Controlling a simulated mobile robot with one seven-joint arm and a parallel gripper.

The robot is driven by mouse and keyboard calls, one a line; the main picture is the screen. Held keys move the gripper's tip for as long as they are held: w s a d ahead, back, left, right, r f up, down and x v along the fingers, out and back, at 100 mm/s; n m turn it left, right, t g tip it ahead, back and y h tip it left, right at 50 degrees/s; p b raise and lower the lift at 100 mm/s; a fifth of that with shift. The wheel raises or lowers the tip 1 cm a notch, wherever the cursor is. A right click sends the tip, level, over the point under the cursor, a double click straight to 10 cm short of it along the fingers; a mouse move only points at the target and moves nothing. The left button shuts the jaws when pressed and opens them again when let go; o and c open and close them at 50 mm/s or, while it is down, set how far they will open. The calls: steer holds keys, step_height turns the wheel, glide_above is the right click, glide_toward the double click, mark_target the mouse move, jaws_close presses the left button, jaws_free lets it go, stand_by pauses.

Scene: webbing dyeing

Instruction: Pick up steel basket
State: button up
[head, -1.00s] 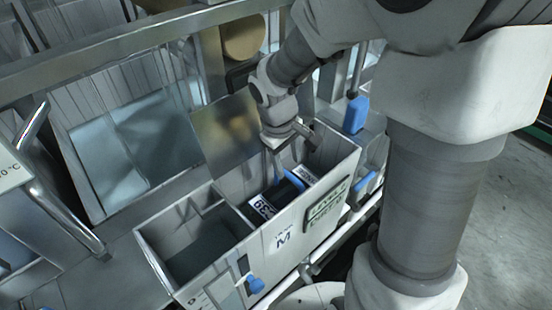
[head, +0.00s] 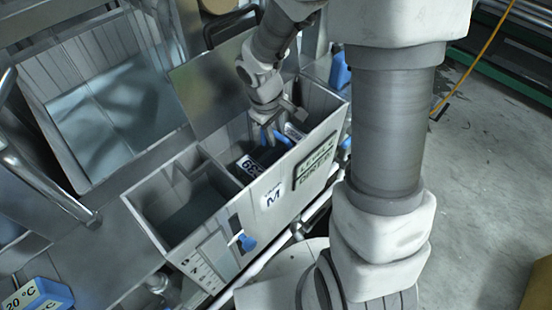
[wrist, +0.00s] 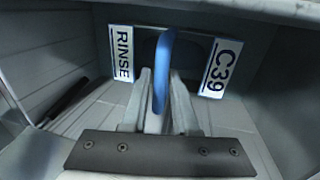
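The steel basket sits inside the white tank (head: 229,243), in its right compartment. Its blue handle (head: 268,139) rises from it, and its C39 plate (head: 248,168) faces out. In the wrist view the blue handle (wrist: 163,72) stands edge-on between the RINSE plate (wrist: 121,53) and the C39 plate (wrist: 221,67). My gripper (head: 268,132) reaches down into the compartment at the handle. In the wrist view its fingers (wrist: 162,88) stand on either side of the handle, and they look apart. The basket's lower body is mostly hidden in the dark compartment.
A divider separates the tank's left compartment (head: 190,208), which holds dark liquid. A raised metal lid (head: 212,85) stands behind. A larger basin (head: 105,110) lies to the left. Open floor (head: 480,170) lies to the right.

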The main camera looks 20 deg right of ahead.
jaws_close()
stand_by(1.1)
